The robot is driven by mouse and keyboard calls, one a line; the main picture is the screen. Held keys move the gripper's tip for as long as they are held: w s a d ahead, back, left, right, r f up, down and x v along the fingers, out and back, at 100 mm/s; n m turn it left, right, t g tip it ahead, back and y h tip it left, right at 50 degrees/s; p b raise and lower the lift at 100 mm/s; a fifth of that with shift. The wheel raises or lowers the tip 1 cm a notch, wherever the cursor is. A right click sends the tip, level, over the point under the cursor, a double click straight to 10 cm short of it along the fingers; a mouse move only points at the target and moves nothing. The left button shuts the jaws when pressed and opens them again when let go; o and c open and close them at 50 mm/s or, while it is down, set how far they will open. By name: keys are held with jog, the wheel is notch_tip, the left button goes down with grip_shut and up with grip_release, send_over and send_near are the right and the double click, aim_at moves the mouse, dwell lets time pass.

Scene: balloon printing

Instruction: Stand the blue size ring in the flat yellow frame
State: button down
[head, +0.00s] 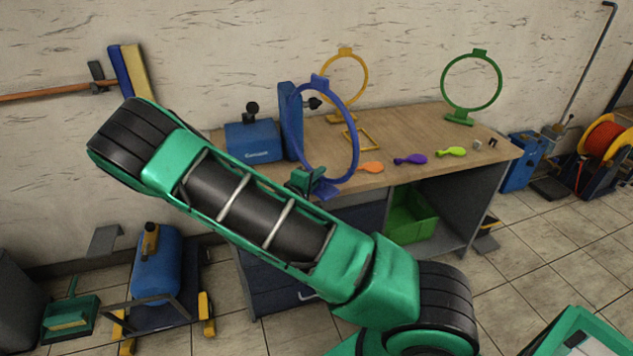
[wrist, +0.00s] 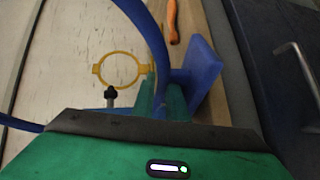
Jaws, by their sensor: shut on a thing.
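The blue size ring (head: 356,143) is upright in the head view, with its foot (head: 327,191) at the bottom. My gripper (head: 314,181) is shut on its lower part, at the table's front edge. In the wrist view the ring (wrist: 152,38) curves up from between my fingers (wrist: 163,100), and its flat foot (wrist: 203,75) shows to the right. The flat yellow frame (head: 373,146) lies on the table, behind the blue ring and partly hidden by it; the space inside it shows empty.
A yellow ring (head: 365,83) and a green ring (head: 501,84) stand at the table's back. A blue compressor box (head: 253,143) stands left. Orange (head: 370,167), purple (head: 410,159) and lime (head: 451,152) balloons lie along the front. Bare tabletop (head: 415,125) lies between the rings.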

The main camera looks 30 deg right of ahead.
jog(key=shift+f, duration=0.85)
jog(key=c, duration=1.8)
grip_release()
jog(key=shift+o, duration=0.2)
